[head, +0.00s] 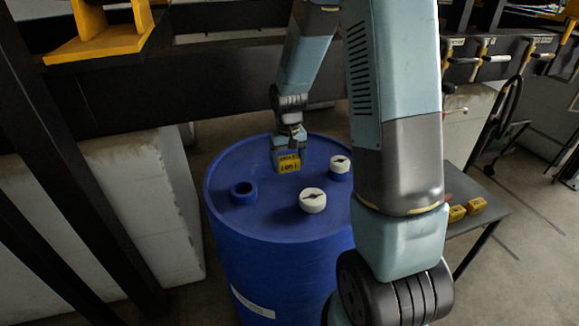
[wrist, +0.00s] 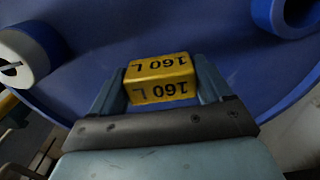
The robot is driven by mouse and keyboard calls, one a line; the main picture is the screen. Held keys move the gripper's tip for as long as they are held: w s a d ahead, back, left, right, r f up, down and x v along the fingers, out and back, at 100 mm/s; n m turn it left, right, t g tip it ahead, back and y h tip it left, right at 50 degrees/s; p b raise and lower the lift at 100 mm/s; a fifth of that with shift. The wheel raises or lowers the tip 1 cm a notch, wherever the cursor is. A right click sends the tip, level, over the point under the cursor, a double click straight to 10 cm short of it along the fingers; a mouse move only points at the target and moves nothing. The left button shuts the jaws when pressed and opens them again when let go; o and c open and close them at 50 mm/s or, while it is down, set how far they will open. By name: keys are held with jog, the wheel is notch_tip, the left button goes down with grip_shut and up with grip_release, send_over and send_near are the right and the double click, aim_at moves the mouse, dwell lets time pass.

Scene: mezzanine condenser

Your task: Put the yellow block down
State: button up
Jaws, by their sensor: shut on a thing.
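The yellow block (head: 288,163) is marked "160 L" in black. My gripper (head: 288,155) is shut on it, over the top of a blue drum (head: 262,222). In the wrist view the block (wrist: 160,78) sits between the two fingers of my gripper (wrist: 160,85), with the blue drum top (wrist: 120,30) behind it. I cannot tell whether the block touches the drum top or is a little above it.
Two white caps (head: 313,200) (head: 340,165) and an open blue bung ring (head: 243,192) stand on the drum top. More yellow blocks (head: 476,205) lie on a dark table (head: 490,218) at the right. White blocks (head: 140,200) stand left of the drum.

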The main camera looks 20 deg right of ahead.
jog(key=shift+f, duration=1.1)
jog(key=shift+f, duration=0.1)
jog(key=o, duration=1)
